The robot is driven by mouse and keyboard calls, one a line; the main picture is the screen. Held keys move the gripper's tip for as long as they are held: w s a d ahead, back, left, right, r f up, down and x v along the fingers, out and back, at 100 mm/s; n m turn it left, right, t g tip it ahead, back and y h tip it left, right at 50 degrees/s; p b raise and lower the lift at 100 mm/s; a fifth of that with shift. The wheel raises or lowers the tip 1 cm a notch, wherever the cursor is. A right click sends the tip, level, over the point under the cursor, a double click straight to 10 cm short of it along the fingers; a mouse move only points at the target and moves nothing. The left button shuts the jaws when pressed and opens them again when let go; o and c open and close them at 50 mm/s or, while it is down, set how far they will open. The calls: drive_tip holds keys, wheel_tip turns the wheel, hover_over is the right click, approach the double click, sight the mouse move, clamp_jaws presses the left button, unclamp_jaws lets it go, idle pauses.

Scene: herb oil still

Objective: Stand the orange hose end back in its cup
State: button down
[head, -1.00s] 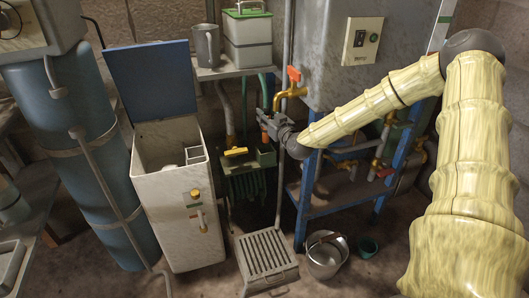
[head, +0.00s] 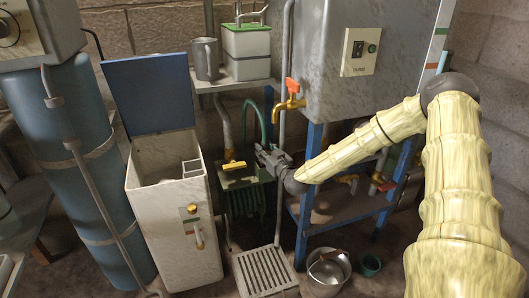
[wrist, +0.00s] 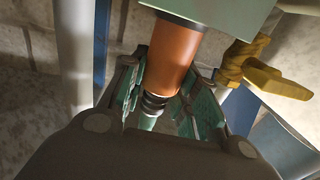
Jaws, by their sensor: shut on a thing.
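The orange hose end (wrist: 175,55) is between my gripper's fingers in the wrist view. It has a black ring, and a green hose (wrist: 148,122) leads away from it. My gripper (head: 265,157) is shut on it. In the head view my gripper is at the upper right of a green box (head: 243,178), which may be the cup. A green block (wrist: 215,12) covers the far tip of the orange end in the wrist view. I cannot tell whether the tip is inside it or behind it. The head view shows the hose (head: 257,108) arching above my gripper.
A yellow handle (head: 234,165) is on the left of the green box and shows in the wrist view (wrist: 278,82). A brass tap with an orange lever (head: 290,98) is above my gripper. A blue stand leg (head: 307,190) is to the right. A grate (head: 264,270) lies below.

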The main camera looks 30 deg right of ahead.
drive_tip(key=shift+f, duration=0.1)
drive_tip(key=c, duration=1.1)
unclamp_jaws()
